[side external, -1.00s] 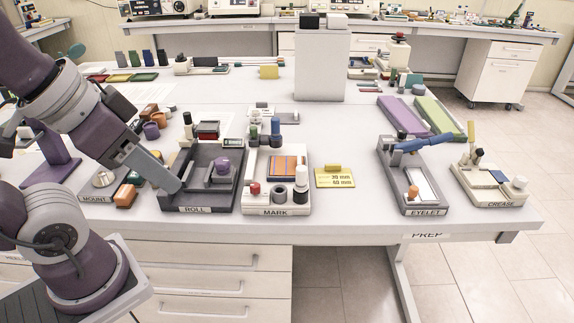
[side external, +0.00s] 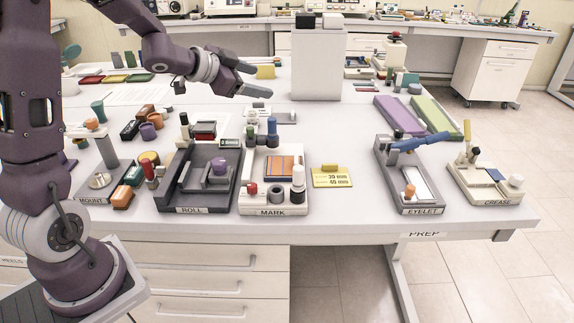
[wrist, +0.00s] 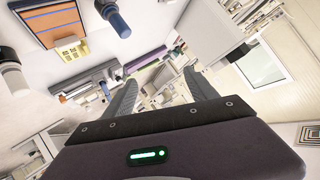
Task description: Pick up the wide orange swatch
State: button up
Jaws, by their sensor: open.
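An orange swatch (side external: 279,168) with a blue-grey strip along one side lies flat in the MARK tray (side external: 262,209), in the middle of the table. I cannot tell its width for sure. An orange panel (wrist: 48,20) in the wrist view's upper left looks like the same piece. My gripper (side external: 256,80) is open and empty, raised above the rear of the table, behind the MARK tray and apart from it. Its two fingers also show in the wrist view (wrist: 162,95), with nothing between them.
The dark ROLL tray (side external: 195,209) stands left of MARK, with bottles between them. A yellow size card (side external: 331,177) lies to its right. The EYELET (side external: 422,209) and CREASE (side external: 497,202) stations are farther right. A tall grey box (side external: 318,65) stands behind. The table between card and EYELET is clear.

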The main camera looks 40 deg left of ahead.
notch_tip(320, 180, down, 7)
jog(key=m+h, duration=0.2)
jog(key=h, duration=0.2)
jog(key=m+g+h, duration=0.1)
jog(key=g+h, duration=0.2)
jog(key=h, duration=0.2)
send_near(290, 165)
jog(key=shift+h, duration=0.3)
jog(key=x, duration=0.3)
jog(key=r+x, duration=0.1)
jog(key=x, duration=0.5)
jog(key=shift+w+d+r, duration=0.15)
jog(key=shift+w+r, duration=0.2)
jog(key=shift+w, duration=0.05)
jog(key=c, duration=1.4)
